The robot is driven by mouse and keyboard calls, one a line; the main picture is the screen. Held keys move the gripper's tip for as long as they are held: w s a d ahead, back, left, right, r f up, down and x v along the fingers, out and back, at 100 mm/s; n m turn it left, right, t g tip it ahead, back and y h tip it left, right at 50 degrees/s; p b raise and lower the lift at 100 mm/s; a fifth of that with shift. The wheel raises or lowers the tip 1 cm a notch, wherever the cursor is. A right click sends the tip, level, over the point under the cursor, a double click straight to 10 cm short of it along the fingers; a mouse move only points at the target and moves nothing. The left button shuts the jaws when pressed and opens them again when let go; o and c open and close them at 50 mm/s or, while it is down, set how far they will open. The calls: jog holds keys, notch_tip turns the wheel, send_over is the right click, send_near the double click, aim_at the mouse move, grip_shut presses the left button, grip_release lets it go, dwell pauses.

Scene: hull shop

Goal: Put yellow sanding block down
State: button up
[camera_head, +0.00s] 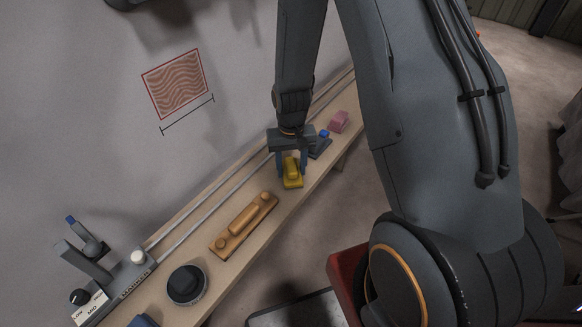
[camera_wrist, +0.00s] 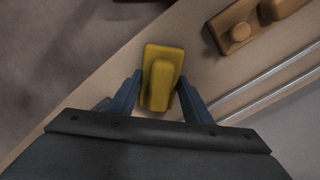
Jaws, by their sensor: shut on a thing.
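The yellow sanding block (camera_head: 292,174) is between the fingers of my gripper (camera_head: 292,163), over the narrow wooden bench (camera_head: 232,257). In the wrist view the block (camera_wrist: 163,72) has a flat base with a raised grip, and the blue-grey fingers of my gripper (camera_wrist: 157,95) are on either side of that grip. My gripper is shut on the block. The block is at or just above the bench surface; I cannot tell whether it touches.
A wooden long-board sander (camera_head: 244,226) lies nearer on the bench, with a dark round puck (camera_head: 187,285) beyond it at lower left. A marker device (camera_head: 112,283) stands at the left end. A blue-and-grey item (camera_head: 321,145) and a pink block (camera_head: 339,121) lie behind my gripper. Two rails (camera_head: 207,214) run along the wall side.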

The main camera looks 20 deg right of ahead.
aim_at(291, 165)
jog(key=o, duration=0.9)
jog(key=shift+f, duration=0.1)
jog(key=shift+o, duration=0.2)
notch_tip(291, 165, up, 12)
jog(key=shift+f, duration=0.2)
jog(key=s+d+r, duration=0.1)
jog(key=s+r, duration=0.4)
jog(key=s, duration=0.3)
jog(key=s+d+r, duration=0.2)
jog(key=s+r, duration=0.3)
jog(key=s, duration=0.4)
jog(key=shift+r+n, duration=0.3)
jog(key=shift+r, duration=0.1)
